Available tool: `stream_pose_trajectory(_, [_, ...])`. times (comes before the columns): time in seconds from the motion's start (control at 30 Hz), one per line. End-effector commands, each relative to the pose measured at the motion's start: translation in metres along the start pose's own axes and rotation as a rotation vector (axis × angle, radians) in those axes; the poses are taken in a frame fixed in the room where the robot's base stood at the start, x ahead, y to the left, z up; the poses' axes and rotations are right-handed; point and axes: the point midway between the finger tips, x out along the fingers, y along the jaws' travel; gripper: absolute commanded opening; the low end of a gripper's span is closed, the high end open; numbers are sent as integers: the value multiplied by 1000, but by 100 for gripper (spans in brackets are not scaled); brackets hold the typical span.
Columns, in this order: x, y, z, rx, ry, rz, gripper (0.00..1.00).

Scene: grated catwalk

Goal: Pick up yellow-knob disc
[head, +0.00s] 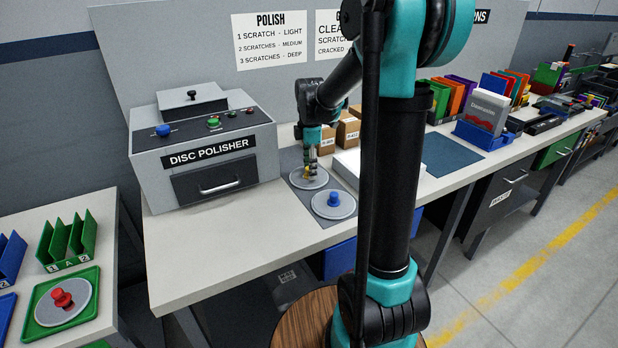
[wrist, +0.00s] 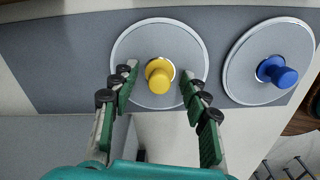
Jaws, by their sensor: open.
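The yellow-knob disc (wrist: 160,42) is a round grey disc with a pale rim, lying flat on a dark grey mat. Its yellow knob (wrist: 159,78) stands at its centre, between my fingers in the wrist view. My gripper (wrist: 156,85) is open, with one green-padded finger on each side of the knob and a gap to both. In the head view my gripper (head: 310,168) points down over the yellow-knob disc (head: 316,183) and hides part of it.
A blue-knob disc (wrist: 253,83) lies close to the right on the same mat. The disc polisher (head: 205,145) stands to the left on the bench. A red-knob disc (head: 63,305) lies on a green tray at the far left. Cardboard boxes (head: 348,130) stand behind.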

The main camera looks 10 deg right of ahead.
Motion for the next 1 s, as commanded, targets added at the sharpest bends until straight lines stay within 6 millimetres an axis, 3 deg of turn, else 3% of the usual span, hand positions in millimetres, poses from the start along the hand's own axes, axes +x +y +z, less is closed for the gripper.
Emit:
stream_pose_trajectory(0.13, [0, 0, 0, 0, 0, 0, 45])
stream_pose_trajectory(0.5, [0, 0, 0, 0, 0, 0, 0])
stream_pose_trajectory(1.0, [-10, 0, 0, 0, 0, 0, 0])
